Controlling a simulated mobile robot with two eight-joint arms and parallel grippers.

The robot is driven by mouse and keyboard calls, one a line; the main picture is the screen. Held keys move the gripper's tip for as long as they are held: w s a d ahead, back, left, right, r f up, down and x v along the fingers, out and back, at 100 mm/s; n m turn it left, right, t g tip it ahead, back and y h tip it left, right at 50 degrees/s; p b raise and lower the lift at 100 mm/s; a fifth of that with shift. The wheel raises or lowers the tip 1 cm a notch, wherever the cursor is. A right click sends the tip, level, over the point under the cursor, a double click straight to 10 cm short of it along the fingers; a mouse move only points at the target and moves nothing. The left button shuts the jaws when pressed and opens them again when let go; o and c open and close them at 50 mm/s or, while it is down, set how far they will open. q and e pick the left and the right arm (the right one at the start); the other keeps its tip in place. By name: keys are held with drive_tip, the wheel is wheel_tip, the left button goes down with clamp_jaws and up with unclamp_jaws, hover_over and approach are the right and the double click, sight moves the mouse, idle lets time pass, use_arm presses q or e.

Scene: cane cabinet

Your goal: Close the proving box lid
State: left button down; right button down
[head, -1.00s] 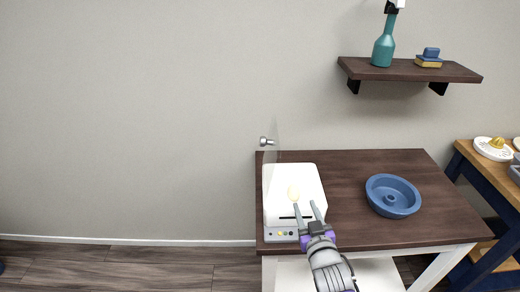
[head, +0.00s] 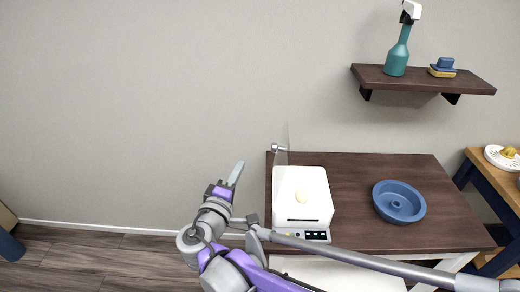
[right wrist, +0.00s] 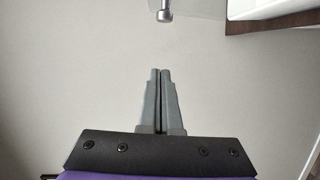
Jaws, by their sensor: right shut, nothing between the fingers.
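The proving box (head: 317,208) is a low white box on the dark table, with a small pale lump (head: 301,197) on it and a control strip at the front. Its see-through lid (head: 287,138) stands upright along the box's left side, seen nearly edge-on. A metal knob (head: 278,148) sticks out from the lid to the left. In the right wrist view, the knob (right wrist: 163,14) hangs at the top, ahead of the fingers and apart from them. My right gripper (head: 237,172) is shut and empty, left of the box and lid. My left gripper is not in view.
A blue ring-shaped dish (head: 399,212) sits on the dark table (head: 360,175) right of the box. A shelf (head: 425,81) above holds a teal spray bottle (head: 396,58) and small blocks. Left of the table is bare wall and open floor.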

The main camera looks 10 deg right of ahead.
sight(274, 147)
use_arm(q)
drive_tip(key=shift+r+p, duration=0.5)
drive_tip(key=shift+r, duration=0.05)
use_arm(e)
drive_tip(key=w+d+f, duration=0.1)
drive_tip(key=w+d, duration=0.6)
drive_tip(key=d, duration=0.1)
drive_tip(key=shift+w+d, duration=0.2)
drive_tip(key=shift+w, duration=0.05)
